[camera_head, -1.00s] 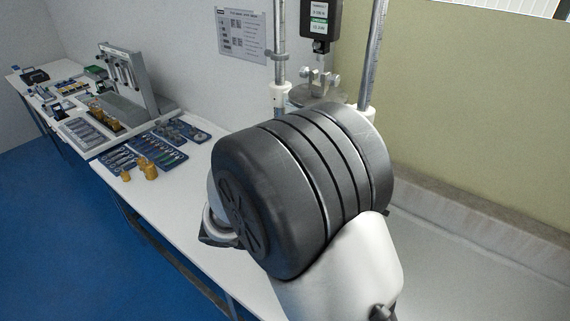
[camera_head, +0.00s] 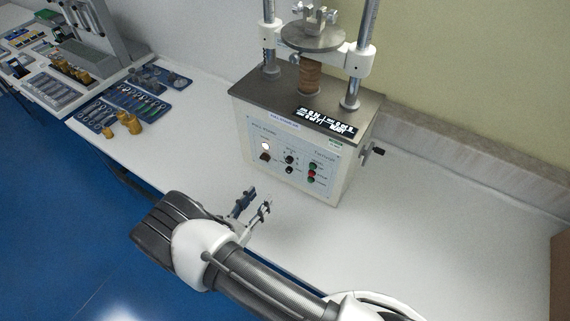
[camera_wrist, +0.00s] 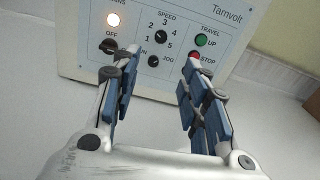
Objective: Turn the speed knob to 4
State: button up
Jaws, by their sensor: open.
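The speed knob (camera_head: 289,159) is a small black dial on the white front panel of the tester. In the wrist view the speed knob (camera_wrist: 161,37) sits inside a ring of numbers 1 to 5. Its pointer is too small to read for certain. My gripper (camera_head: 258,199) is in front of the panel and apart from it, open and empty. In the wrist view my gripper (camera_wrist: 160,68) has its blue-padded fingers either side of the lower panel, below the speed knob. The jog knob (camera_wrist: 153,61) lies just under the speed knob.
A lit lamp (camera_wrist: 113,19) and an off switch (camera_wrist: 108,46) are left of the knob. Green up (camera_wrist: 201,41) and red stop (camera_wrist: 194,58) buttons are right. A side crank (camera_head: 373,152) sticks out. Weights and tools (camera_head: 122,110) lie left; the bench (camera_head: 420,210) is clear at right.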

aim_at(288, 162)
jog(key=x, duration=1.6)
jog(key=shift+s, duration=0.1)
jog(key=shift+c, duration=0.6)
grip_shut()
